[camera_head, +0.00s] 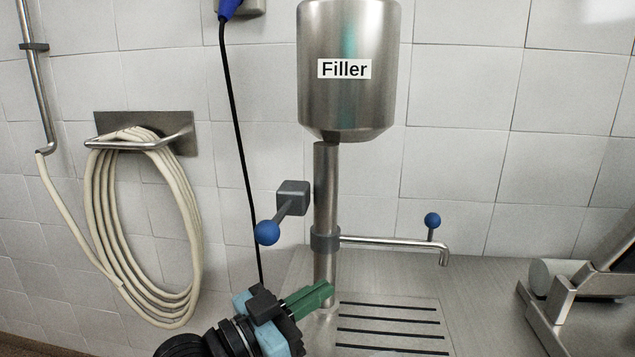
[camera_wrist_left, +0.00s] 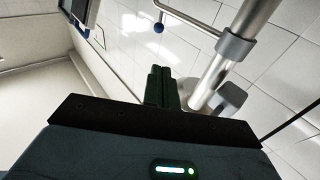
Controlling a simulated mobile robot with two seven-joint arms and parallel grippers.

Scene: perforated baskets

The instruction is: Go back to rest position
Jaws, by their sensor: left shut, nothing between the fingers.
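My left gripper (camera_head: 322,292) comes in from the bottom of the head view. Its green fingers are shut with nothing between them. It is in front of the lower part of the filler's metal post (camera_head: 325,190), and I cannot tell how near. In the left wrist view its closed green fingers (camera_wrist_left: 158,85) point up beside the post (camera_wrist_left: 235,55). My right gripper is in neither view.
A steel tank labelled Filler (camera_head: 348,85) tops the post. A blue-knobbed lever (camera_head: 267,232) sticks out left, and a spout (camera_head: 400,246) with a blue knob (camera_head: 432,220) reaches right. The steel counter (camera_head: 480,300) has a slotted drain. A coiled hose (camera_head: 100,220) hangs left; a metal device (camera_head: 590,290) stands right.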

